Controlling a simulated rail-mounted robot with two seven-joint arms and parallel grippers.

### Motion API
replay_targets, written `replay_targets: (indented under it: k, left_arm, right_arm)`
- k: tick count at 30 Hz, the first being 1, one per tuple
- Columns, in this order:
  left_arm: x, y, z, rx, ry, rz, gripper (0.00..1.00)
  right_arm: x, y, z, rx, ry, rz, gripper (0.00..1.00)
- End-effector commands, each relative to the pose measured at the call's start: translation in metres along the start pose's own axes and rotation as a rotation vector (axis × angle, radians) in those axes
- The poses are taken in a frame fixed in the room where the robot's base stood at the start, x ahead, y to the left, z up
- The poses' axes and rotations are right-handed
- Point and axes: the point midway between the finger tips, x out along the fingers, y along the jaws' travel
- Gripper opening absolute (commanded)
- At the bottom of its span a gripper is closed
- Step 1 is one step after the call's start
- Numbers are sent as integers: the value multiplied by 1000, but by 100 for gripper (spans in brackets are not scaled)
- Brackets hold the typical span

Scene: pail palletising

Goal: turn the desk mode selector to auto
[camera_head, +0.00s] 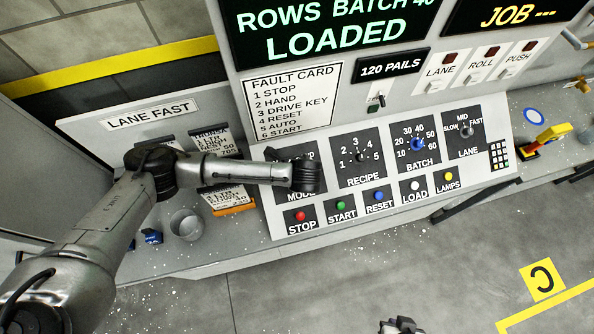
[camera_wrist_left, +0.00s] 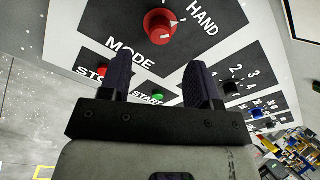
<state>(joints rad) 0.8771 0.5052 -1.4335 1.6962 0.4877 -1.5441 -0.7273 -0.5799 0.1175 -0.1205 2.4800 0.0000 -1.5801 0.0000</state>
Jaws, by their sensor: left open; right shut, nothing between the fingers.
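The mode selector (camera_wrist_left: 158,26) is a red round knob with a pale mark on a dark plate lettered MODE and HAND, seen in the left wrist view. The setting its mark points at is hard to read. In the head view my left arm covers the knob and most of its plate (camera_head: 280,155). My left gripper (camera_wrist_left: 157,70) is open, its two dark fingers apart and pointing toward the knob, with nothing between them. The knob appears beyond the fingertips. My right gripper (camera_head: 400,326) shows only partly at the bottom edge of the head view, shut and empty.
The desk carries RECIPE (camera_head: 361,157), BATCH (camera_head: 417,144) and LANE (camera_head: 465,131) knobs, with a button row from red STOP (camera_head: 300,215) to yellow LAMPS. A grey cup (camera_head: 186,224) stands left. A yellow-handled lever (camera_head: 552,134) is right. Floor in front is clear.

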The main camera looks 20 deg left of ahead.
Motion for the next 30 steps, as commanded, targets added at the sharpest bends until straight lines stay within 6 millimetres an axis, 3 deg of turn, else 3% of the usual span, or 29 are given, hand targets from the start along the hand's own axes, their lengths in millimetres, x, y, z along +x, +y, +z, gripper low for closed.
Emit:
replay_targets:
  k: [6, 12, 18, 29, 30]
  left_arm:
    - [39, 0, 0, -2, -2, 1, 57]
    - [63, -1, 0, -2, 0, 0, 57]
    - [74, 0, -1, 0, 0, -1, 57]
    - [77, 0, 0, -1, 0, -2, 57]
    - [77, 0, 0, -1, 0, -2, 53]
  right_arm:
    - [-2, -1, -1, 3, 0, -2, 0]
    - [-2, -1, -1, 3, 0, -2, 0]
    - [-2, 0, -1, 0, 0, 0, 0]
    - [-2, 2, 0, -7, -1, 6, 0]
    - [-2, 2, 0, -7, -1, 6, 0]
